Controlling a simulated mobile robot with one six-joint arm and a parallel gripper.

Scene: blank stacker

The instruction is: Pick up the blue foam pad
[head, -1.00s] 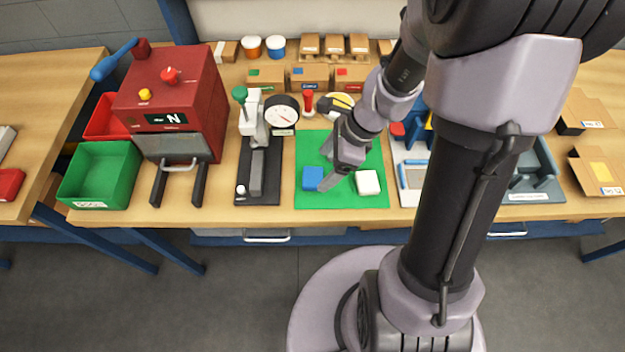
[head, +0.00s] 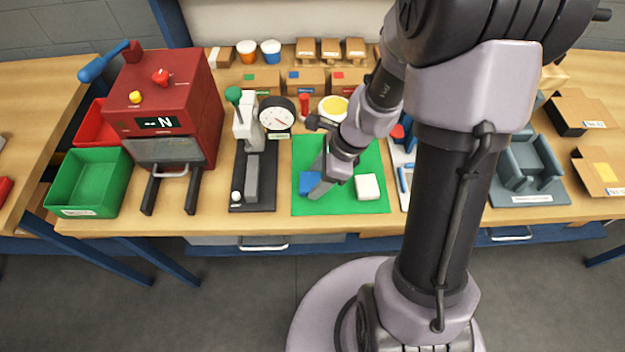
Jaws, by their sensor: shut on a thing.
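The blue foam pad (head: 309,181) is on the left part of the green mat (head: 341,207), partly hidden by my gripper (head: 314,182). My gripper comes down from the upper right and is shut on the pad, one finger in front of it. A white pad (head: 367,187) lies on the mat just right of my gripper. I cannot tell whether the blue pad touches the mat.
A red machine (head: 166,105) and a green bin (head: 88,182) are further left. Small cartons (head: 306,80) line the back. The front of the mat is clear.

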